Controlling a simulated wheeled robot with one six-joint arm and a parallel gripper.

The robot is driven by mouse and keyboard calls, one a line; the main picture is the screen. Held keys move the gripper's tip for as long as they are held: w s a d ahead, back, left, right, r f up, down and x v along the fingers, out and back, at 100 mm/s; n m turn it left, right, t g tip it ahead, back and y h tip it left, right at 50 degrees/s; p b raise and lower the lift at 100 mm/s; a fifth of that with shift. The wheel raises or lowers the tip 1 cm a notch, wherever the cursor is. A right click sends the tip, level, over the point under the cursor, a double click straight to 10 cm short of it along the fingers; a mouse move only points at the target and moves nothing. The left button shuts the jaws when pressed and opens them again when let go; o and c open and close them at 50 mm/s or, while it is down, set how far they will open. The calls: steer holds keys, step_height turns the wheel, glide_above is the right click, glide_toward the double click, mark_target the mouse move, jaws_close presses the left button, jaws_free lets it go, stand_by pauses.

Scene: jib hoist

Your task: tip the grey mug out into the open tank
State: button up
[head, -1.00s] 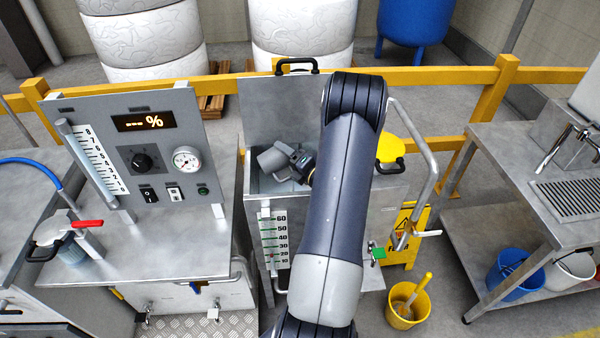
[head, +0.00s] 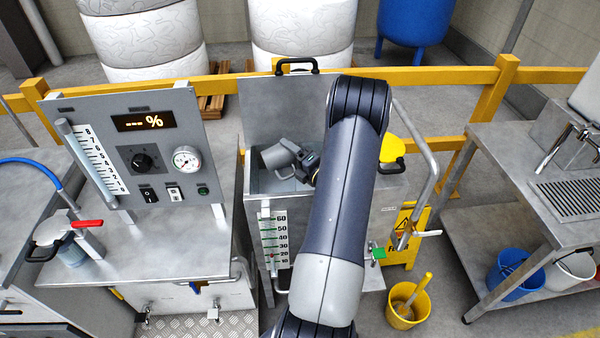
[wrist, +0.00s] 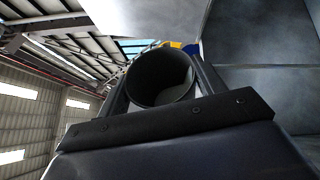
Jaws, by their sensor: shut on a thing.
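The grey mug (head: 277,157) is over the opening of the open tank (head: 256,184), tilted with its mouth toward the left. My gripper (head: 301,163) is shut on the mug and partly hidden by my forearm in the head view. In the wrist view the mug (wrist: 160,76) sits between the two fingers, its round dark end facing the camera. The tank's lid (head: 262,105) stands raised behind it with a black handle on top. I cannot see whether anything is in the mug or running from it.
A control panel (head: 140,145) with a gauge stands left of the tank. A level scale (head: 275,240) is on the tank's front. A yellow rail (head: 440,76) runs behind. A metal table (head: 520,165) and a yellow bucket (head: 407,302) are to the right.

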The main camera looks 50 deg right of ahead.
steer(key=shift+s+d+m, duration=0.1)
steer(key=shift+d+m, duration=0.2)
steer(key=shift+s+d+r+m+t, duration=0.15)
steer(key=shift+d+m+t, duration=0.2)
steer(key=shift+m, duration=0.55)
steer(key=shift+s+d+m+t, duration=0.1)
steer(key=shift+m+t, duration=0.35)
steer(key=shift+m, duration=0.45)
stand_by(0.5)
steer(key=shift+s+d+r+m+t+h+p, duration=0.1)
steer(key=shift+d+r+m+t+h+p, duration=0.15)
steer(key=shift+r+m, duration=0.2)
steer(key=shift+r+m+t+h+p, duration=0.1)
steer(key=shift+r+m+h+p, duration=0.05)
steer(key=shift+r+m+h, duration=0.25)
steer(key=shift+d+f+m, duration=0.1)
steer(key=shift+f+m, duration=0.05)
steer(key=shift+m, duration=0.3)
stand_by(1.0)
steer(key=n, duration=0.1)
steer(key=a+n+g+y, duration=0.1)
steer(key=n, duration=0.1)
steer(key=f+n, duration=0.1)
steer(key=shift+w+a+f+n+g+b, duration=0.1)
steer(key=shift+w+a+n+g+b, duration=0.05)
steer(key=shift+w+n+g+b, duration=0.2)
steer(key=shift+a+f+n, duration=0.1)
steer(key=shift+f+n, duration=0.05)
steer(key=shift+n, duration=0.3)
